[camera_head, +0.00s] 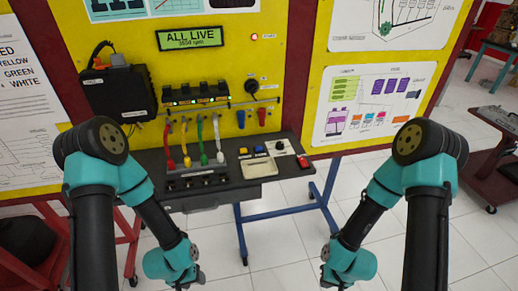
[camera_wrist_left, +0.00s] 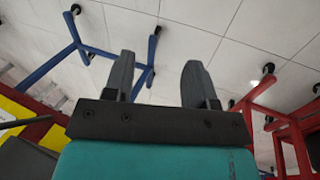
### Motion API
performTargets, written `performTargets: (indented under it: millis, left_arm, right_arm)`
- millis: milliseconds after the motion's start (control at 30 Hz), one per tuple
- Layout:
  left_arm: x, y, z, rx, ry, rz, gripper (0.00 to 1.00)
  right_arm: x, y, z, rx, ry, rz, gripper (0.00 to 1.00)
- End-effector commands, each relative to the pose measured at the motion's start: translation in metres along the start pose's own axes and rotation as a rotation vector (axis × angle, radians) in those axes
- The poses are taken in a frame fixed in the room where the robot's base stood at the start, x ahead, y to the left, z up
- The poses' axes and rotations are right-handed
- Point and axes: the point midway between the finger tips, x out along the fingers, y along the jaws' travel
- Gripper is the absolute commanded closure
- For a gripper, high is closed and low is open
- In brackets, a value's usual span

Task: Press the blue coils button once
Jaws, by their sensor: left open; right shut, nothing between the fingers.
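A small cream control box (camera_head: 260,169) sits on the dark shelf of the yellow panel in the head view. A blue button (camera_head: 260,149) is on its top, between a yellow button (camera_head: 243,151) and a black button. My left gripper (camera_head: 187,284) hangs low in front of the shelf, below and left of the blue button, apart from it. In the left wrist view its two fingers (camera_wrist_left: 158,82) are spread with nothing between them. My right gripper (camera_head: 328,286) is low at the bottom of the head view, right of the box, small and partly cut off, shut and empty.
Red, yellow, green and white levers (camera_head: 202,158) stand on the shelf left of the box. A red switch (camera_head: 304,161) sits at the shelf's right end. A lit "ALL LIVE" display (camera_head: 190,38) hangs above. Blue legs (camera_head: 280,212) support the shelf; tiled floor lies in front.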

Motion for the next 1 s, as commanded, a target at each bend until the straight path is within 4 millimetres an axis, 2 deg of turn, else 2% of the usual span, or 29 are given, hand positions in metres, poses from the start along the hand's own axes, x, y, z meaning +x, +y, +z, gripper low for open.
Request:
performTargets:
  millis: [67,533,1000]
  left_arm:
    - [0.0,0.0,0.0,0.0,0.0,0.0,0.56]
    - [0.0,0.0,0.0,0.0,0.0,0.0,1.0]
    - [0.0,0.0,0.0,0.0,0.0,0.0,1.0]
  right_arm:
    - [0.0,0.0,0.0,0.0,0.0,0.0,1.0]
    - [0.0,0.0,0.0,0.0,0.0,0.0,1.0]
    - [0.0,0.0,0.0,0.0,0.0,0.0,1.0]
